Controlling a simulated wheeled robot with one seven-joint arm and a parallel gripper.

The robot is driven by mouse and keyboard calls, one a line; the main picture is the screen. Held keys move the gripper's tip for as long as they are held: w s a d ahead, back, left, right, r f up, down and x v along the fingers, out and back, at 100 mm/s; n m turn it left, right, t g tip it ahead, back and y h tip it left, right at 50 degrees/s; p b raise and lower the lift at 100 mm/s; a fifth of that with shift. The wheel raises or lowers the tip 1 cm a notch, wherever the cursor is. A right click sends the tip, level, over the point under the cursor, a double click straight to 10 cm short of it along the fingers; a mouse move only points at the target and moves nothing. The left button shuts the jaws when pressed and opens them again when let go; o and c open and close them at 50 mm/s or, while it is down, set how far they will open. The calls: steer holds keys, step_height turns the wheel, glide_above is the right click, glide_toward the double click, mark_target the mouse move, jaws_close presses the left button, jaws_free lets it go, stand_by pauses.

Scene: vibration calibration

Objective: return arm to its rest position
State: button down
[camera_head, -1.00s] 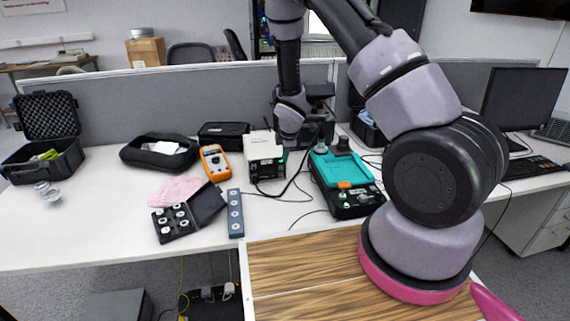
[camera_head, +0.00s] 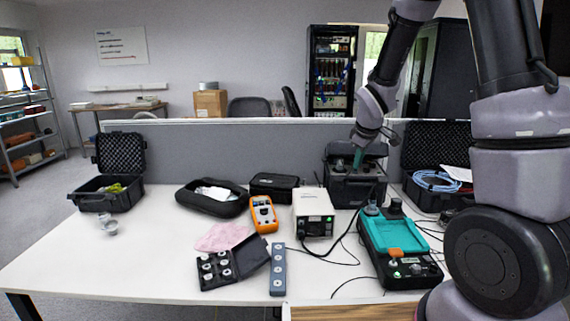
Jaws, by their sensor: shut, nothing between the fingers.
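My arm (camera_head: 505,165) stands at the right, a grey and black chain of links rising out of the top of the picture. Its forearm comes back down to my gripper (camera_head: 357,158), which hangs over the open black case at the back of the table. The gripper is small here, and it is shut with nothing held. Its fingertips show against the dark case, so I cannot tell their exact height above it.
The white table (camera_head: 140,240) holds a teal shaker unit (camera_head: 393,238), a white box (camera_head: 313,213), an orange multimeter (camera_head: 263,214), a weight set (camera_head: 217,268) and a grey block (camera_head: 277,270). Black cases (camera_head: 354,186) stand along the divider (camera_head: 230,148). The left front is clear.

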steer(key=s+d+r+m, duration=0.3)
steer(key=s+r+m, duration=0.5)
steer(key=s+r, duration=0.65)
steer(key=s+a+r+m+t+y, duration=0.1)
steer(key=s+r+m, duration=0.4)
steer(key=s, duration=0.7)
step_height(320, 180, up, 2)
steer(key=shift+s+a+r+t+y, duration=0.1)
steer(key=shift+s+a+t+y, duration=0.1)
steer(key=shift+a+t+y, duration=0.3)
steer(key=shift+w+d, duration=0.1)
